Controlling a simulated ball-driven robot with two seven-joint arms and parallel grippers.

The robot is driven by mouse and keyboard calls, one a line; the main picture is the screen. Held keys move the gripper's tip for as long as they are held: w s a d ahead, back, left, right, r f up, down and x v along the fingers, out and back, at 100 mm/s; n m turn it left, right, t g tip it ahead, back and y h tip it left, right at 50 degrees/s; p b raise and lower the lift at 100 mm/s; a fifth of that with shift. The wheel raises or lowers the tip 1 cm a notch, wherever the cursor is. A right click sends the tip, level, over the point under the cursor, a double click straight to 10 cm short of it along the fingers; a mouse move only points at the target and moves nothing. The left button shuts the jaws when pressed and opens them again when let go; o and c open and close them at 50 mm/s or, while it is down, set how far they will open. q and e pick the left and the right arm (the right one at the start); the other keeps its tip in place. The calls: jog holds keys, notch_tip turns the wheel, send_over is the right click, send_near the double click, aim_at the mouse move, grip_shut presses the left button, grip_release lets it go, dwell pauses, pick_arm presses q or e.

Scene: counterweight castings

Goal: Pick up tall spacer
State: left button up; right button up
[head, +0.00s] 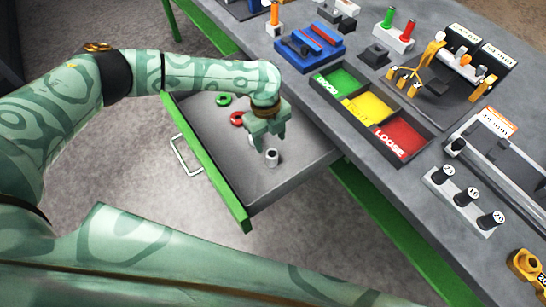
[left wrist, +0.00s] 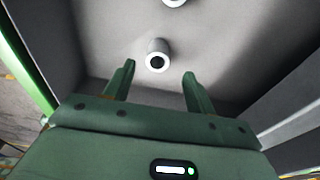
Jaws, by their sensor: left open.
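A grey-white hollow spacer (head: 272,158) stands upright in the open drawer, just below my left gripper (head: 267,143). In the left wrist view this spacer (left wrist: 157,56) shows its dark hole and sits just beyond the gap between my fingers (left wrist: 159,76). The left gripper is open, with nothing between its fingers. A second pale round piece (left wrist: 174,2) is cut off at the top of the wrist view, so I cannot compare heights. My right gripper is not in view.
The drawer (head: 246,217) has a green front and grey walls around the gripper. A green ring (head: 223,100) and a red ring (head: 237,118) lie in it. The workbench (head: 330,120) borders it on the right, with a sorting tray (head: 431,147) near its edge.

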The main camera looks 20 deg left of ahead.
aim_at(272, 155)
pick_arm(q)
jog(key=shift+d+f, duration=0.15)
jog(key=shift+f, duration=0.8)
jog(key=f, duration=0.1)
jog(key=f+b, duration=0.1)
jog(key=f, duration=0.1)
jog(key=s+f+b, duration=0.1)
jog(key=f, duration=0.1)
jog(key=shift+d, duration=0.35)
jog(key=c, duration=1.1)
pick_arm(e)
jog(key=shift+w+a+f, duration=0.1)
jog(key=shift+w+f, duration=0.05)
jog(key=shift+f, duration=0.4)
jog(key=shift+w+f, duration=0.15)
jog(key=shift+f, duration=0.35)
